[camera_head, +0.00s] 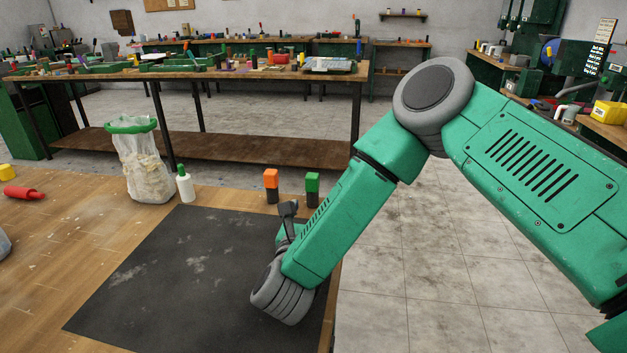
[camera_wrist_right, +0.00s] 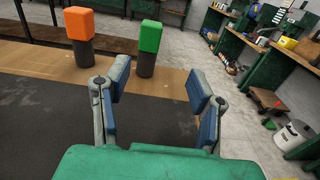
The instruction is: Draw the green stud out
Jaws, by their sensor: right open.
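The green stud (camera_head: 312,183) is a green block seated on a dark base. It stands upright at the far right corner of the work table, just past the black mat. It also shows in the right wrist view (camera_wrist_right: 150,36), ahead of my fingers and a little left of the middle of the gap. My right gripper (camera_wrist_right: 154,82) is open and empty, short of the stud and apart from it. In the head view my right gripper (camera_head: 288,209) is partly hidden by my forearm. My left gripper is not in view.
An orange stud (camera_head: 271,180) on a dark base stands left of the green one. A white bottle (camera_head: 185,186) and a clear bag with a green rim (camera_head: 131,125) stand further left. The black mat (camera_head: 180,275) is bare. The table's right edge is close to the green stud.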

